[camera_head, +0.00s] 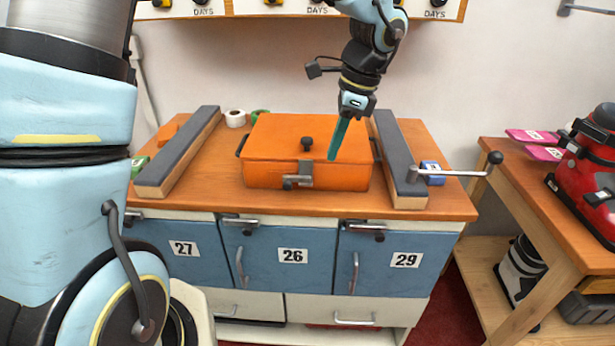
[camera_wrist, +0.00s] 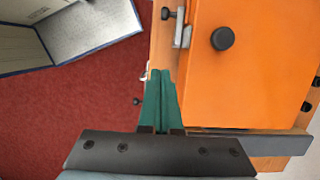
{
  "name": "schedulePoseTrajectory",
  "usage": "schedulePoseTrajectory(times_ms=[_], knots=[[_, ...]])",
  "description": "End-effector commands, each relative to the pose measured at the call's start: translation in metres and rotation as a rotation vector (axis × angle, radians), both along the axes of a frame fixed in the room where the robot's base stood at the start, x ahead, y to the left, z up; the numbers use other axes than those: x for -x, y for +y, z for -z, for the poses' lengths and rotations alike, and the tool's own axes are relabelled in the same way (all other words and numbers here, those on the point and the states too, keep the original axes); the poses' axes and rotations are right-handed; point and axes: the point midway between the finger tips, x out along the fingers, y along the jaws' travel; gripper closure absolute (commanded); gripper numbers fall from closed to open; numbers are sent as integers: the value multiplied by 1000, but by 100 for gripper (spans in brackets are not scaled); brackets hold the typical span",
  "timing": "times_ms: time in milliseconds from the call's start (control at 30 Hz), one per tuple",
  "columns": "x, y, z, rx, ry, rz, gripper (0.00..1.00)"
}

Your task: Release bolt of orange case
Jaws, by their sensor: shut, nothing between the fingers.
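The orange case (camera_head: 270,132) sits closed on the wooden bench, with a black knob on its lid. Its grey metal bolt (camera_head: 304,172) is at the middle of the front side, near the lid edge. My gripper (camera_head: 332,158) is shut and empty, its green fingers pointing down, in front of the lid's right part in the head view. In the wrist view the fingers (camera_wrist: 160,74) are beside the front edge of the case (camera_wrist: 250,85), apart from the bolt (camera_wrist: 182,28), which shows above them. The exact height of the fingertips over the case is hard to tell.
Long dark-topped bars (camera_head: 180,150) (camera_head: 398,155) flank the case. A crank handle (camera_head: 460,172) sticks out at the right. A white tape roll (camera_head: 236,118) stands behind. Blue doors are below the bench. A pale blue-edged box-like thing (camera_wrist: 85,35) shows in the wrist view.

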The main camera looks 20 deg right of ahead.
Motion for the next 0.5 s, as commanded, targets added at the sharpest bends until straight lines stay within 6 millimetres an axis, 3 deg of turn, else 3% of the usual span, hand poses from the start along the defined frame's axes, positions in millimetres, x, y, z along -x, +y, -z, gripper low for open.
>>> schedulePoseTrajectory(times_ms=[167,500], knots=[[-1,4,13,-4,1,-1,100],[-7,20,77,-5,6,-1,100]])
